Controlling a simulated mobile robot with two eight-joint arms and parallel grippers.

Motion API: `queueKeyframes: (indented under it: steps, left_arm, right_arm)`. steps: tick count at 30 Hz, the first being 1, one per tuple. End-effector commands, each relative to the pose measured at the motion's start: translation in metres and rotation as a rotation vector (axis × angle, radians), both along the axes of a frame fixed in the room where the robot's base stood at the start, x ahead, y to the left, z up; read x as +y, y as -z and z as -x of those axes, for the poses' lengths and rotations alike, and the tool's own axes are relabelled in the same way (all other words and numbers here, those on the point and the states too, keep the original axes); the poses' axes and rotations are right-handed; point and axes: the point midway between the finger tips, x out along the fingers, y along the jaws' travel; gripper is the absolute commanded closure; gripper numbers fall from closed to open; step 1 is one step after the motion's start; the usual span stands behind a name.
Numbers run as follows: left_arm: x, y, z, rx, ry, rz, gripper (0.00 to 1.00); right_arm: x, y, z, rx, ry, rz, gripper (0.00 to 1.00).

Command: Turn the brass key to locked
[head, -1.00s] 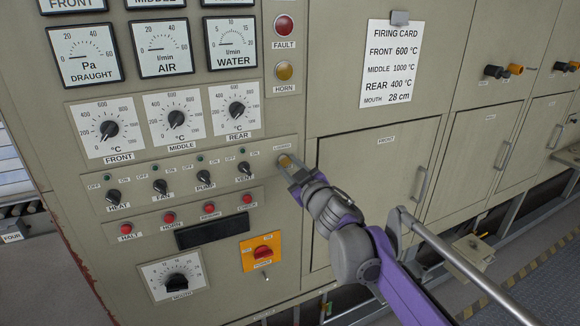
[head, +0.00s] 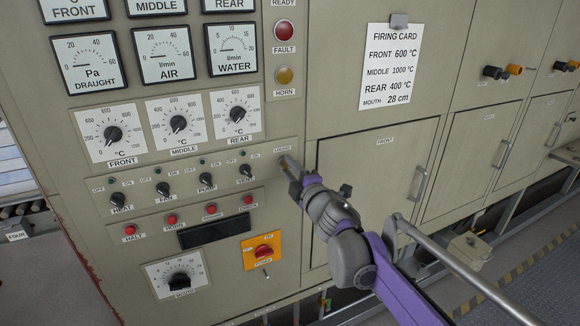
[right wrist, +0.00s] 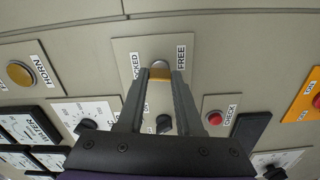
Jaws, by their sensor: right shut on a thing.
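The brass key (right wrist: 159,75) sits in its round lock on the switch panel. In the right wrist view its plate (right wrist: 125,48) carries the word LOCKED on the left and FREE on the right. My right gripper (right wrist: 159,76) has a finger on each side of the key and is shut on it. I cannot tell exactly which word the key points to. My left gripper is in neither view.
The VENT switch (head: 246,171) and its neighbours are close on the left. The HORN lamp (head: 285,76) is above, and the red CHECK button (head: 247,201) is below. The orange power switch (head: 263,252) is lower down. A closed furnace door (head: 375,180) is on the right.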

Motion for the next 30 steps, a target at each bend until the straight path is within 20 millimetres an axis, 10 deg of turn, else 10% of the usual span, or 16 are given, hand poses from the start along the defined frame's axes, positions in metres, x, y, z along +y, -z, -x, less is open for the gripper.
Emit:
queueKeyframes:
  steps: [27,28,30]
  left_arm:
    - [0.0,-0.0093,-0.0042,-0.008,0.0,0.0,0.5]
    - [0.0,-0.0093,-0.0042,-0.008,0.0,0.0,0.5]
    - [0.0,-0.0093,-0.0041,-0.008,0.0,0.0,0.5]
  right_arm:
    - [0.0,-0.0001,-0.0001,-0.07,0.0,0.161,1.0]
    - [0.0,-0.0001,-0.0001,-0.07,0.0,0.161,0.62]
    - [0.0,-0.0001,-0.0001,-0.07,0.0,0.161,0.49]
